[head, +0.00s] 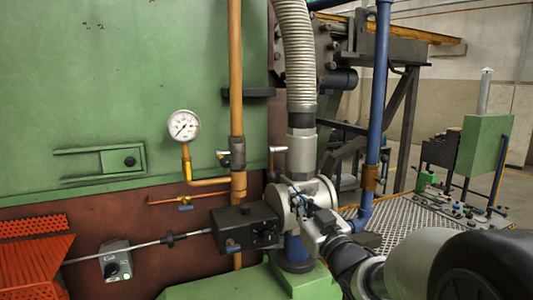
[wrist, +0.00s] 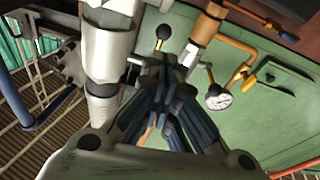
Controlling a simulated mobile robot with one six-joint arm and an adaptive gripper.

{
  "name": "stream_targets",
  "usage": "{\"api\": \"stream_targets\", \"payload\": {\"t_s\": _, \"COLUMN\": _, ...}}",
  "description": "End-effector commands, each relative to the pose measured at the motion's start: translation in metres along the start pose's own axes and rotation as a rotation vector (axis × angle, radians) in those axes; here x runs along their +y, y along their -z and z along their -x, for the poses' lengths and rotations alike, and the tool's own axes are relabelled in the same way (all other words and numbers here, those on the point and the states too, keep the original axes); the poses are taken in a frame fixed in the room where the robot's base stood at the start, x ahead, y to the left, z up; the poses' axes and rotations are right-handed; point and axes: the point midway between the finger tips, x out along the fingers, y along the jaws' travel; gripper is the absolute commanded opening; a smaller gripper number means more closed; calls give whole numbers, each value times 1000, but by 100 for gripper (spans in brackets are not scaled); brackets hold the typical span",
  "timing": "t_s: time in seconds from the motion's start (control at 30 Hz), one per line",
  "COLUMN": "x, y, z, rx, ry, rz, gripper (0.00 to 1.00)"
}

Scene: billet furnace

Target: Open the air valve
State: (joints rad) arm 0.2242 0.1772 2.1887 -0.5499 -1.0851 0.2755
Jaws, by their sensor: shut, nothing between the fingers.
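No label marks the air valve, so I cannot tell which fitting it is. A grey valve body (head: 238,153) sits on the upright orange pipe, with a small light handle (head: 222,155) on its left; the valve also shows in the wrist view (wrist: 199,48). A small lever (head: 278,149) stands out beside the grey hose pipe. A blue-handled valve (head: 185,206) sits on a thin orange pipe. My gripper (head: 298,192) is in front of the round grey housing. In the wrist view its blue-black fingers (wrist: 166,68) are together and empty, near a black ball-knob lever (wrist: 163,32).
A pressure gauge (head: 184,125) stands left of the orange pipe. The grey ribbed hose (head: 297,60) and blue pipe (head: 376,90) rise close by.

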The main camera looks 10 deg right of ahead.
Motion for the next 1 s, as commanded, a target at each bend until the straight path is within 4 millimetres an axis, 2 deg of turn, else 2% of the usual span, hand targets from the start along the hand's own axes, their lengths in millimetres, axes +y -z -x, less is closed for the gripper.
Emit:
{"api": "stream_targets", "payload": {"t_s": 0.03, "x": 7, "y": 16, "z": -3, "rx": -12, "ry": 8, "rz": -18, "gripper": 0}}
{"api": "stream_targets", "payload": {"t_s": 0.3, "x": 25, "y": 38, "z": 4, "rx": -38, "ry": 64, "rz": -123, "gripper": 0}}
{"api": "stream_targets", "payload": {"t_s": 0.5, "x": 30, "y": 49, "z": 12, "rx": -45, "ry": 96, "rz": -196, "gripper": 0}}
{"api": "stream_targets", "payload": {"t_s": 0.7, "x": 31, "y": 50, "z": 15, "rx": -46, "ry": 109, "rz": -225, "gripper": 0}}
{"api": "stream_targets", "payload": {"t_s": 0.87, "x": 28, "y": 48, "z": 1, "rx": -45, "ry": 113, "rz": -226, "gripper": 0}}
{"api": "stream_targets", "payload": {"t_s": 1.0, "x": 25, "y": 48, "z": -26, "rx": -45, "ry": 113, "rz": -226, "gripper": 0}}
